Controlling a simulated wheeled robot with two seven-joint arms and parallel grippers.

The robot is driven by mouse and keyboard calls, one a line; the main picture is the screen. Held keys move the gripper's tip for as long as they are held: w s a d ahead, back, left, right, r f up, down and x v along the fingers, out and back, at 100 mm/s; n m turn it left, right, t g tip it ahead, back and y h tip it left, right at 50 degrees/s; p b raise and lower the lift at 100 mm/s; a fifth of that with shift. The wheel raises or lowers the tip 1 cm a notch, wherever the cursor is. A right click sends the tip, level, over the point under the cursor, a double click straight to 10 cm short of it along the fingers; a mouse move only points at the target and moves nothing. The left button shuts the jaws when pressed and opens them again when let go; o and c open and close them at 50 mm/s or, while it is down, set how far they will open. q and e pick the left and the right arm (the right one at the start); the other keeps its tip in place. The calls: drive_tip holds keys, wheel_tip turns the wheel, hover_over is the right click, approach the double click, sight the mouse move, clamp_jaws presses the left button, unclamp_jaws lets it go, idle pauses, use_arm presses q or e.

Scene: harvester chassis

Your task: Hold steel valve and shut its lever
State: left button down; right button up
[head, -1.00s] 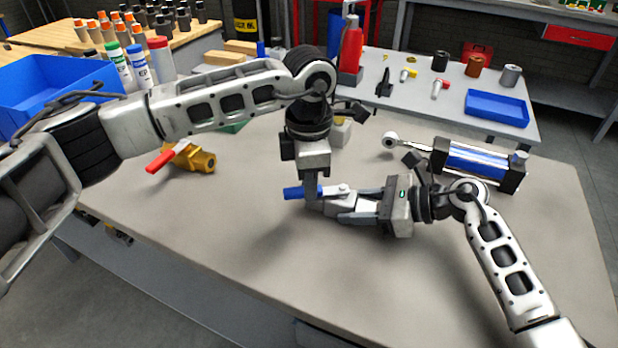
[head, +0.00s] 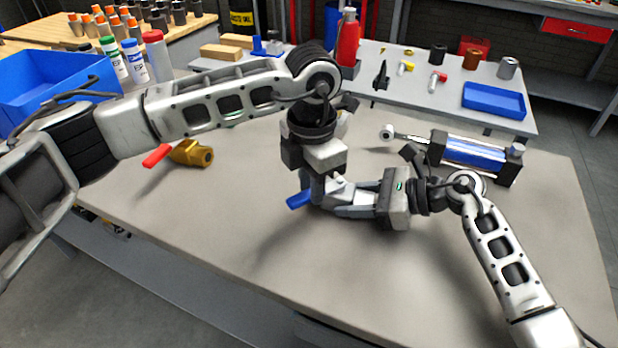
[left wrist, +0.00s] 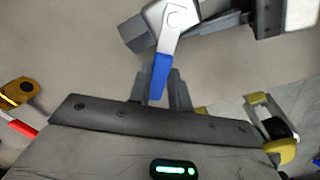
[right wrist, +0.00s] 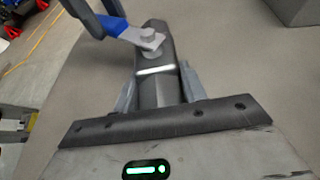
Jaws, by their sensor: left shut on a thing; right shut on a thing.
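The steel valve (head: 338,188) is a grey body with a flat metal lever that ends in a blue grip (head: 298,200). My right gripper (head: 350,205) is shut on the valve body (right wrist: 156,85), holding it at the table's middle. My left gripper (head: 312,192) points down over the valve and is shut on the blue lever grip. In the left wrist view the blue grip (left wrist: 160,76) lies between the fingers, with the lever's pivot (left wrist: 174,18) above it. In the right wrist view the lever (right wrist: 140,36) stands at an angle to the body.
A brass valve with a red lever (head: 192,153) lies on the table (head: 230,215) to the left. A blue-barrelled cylinder (head: 475,155) lies at the right. A blue bin (head: 50,90) and several bottles stand at the back left. The table's front is clear.

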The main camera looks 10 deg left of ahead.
use_arm(q)
drive_tip(key=shift+d, duration=0.15)
drive_tip(key=shift+s+d+n, duration=0.25)
drive_tip(key=shift+n, duration=0.45)
drive_tip(key=shift+s+d+n, duration=0.2)
drive_tip(key=shift+d+n, duration=0.05)
drive_tip(key=shift+n, duration=0.45)
drive_tip(key=shift+s+d+n, duration=0.25)
drive_tip(key=shift+d+n, duration=0.2)
drive_tip(key=shift+n, duration=0.45)
drive_tip(key=shift+d+n, duration=0.1)
drive_tip(key=shift+n, duration=0.3)
drive_tip(key=shift+s+d+n, duration=0.2)
drive_tip(key=shift+d+n, duration=0.45)
drive_tip(key=shift+n, duration=0.55)
drive_tip(key=c, duration=1.2)
unclamp_jaws()
